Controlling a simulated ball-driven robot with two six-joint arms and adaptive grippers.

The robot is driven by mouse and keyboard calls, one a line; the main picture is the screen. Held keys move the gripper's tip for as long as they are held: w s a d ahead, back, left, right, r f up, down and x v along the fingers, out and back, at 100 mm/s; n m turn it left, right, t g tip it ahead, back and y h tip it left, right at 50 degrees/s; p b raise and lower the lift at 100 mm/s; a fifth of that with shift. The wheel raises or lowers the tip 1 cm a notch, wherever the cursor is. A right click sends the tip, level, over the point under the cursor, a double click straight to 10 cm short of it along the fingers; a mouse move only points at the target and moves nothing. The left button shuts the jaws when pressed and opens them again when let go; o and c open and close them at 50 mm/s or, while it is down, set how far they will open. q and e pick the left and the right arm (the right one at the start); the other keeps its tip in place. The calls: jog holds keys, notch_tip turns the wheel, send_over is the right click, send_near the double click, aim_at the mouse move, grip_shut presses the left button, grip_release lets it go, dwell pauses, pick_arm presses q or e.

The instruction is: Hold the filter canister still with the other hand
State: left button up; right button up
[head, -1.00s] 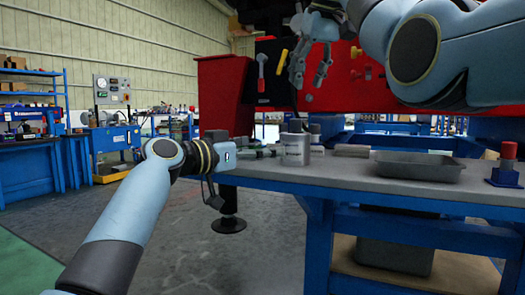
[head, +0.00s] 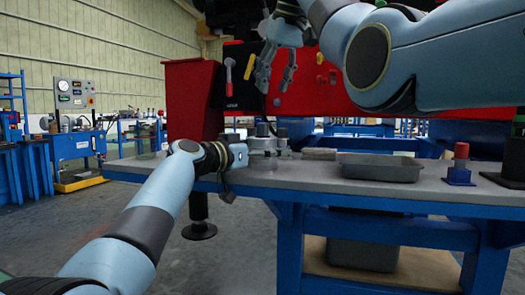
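The pale grey filter canister (head: 264,144) stands on the workbench (head: 335,184) near its left end, partly hidden by my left gripper. My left gripper (head: 262,152) is low at the bench, right at the canister. Its fingers are small and overlap the canister, so I cannot tell whether they touch it or have closed. My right gripper (head: 274,82) is raised above and behind the bench edge, in front of the red machine. Its two fingers point down, apart, with nothing between them.
A dark grey tray (head: 380,168) lies on the bench to the right. A red and blue item (head: 460,165) stands beyond it. The red machine (head: 190,95) with a hanging red-handled tool (head: 229,72) stands behind. Open floor lies left of the bench.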

pick_arm(q)
jog(key=c, duration=1.7)
jog(key=shift+o, duration=0.2)
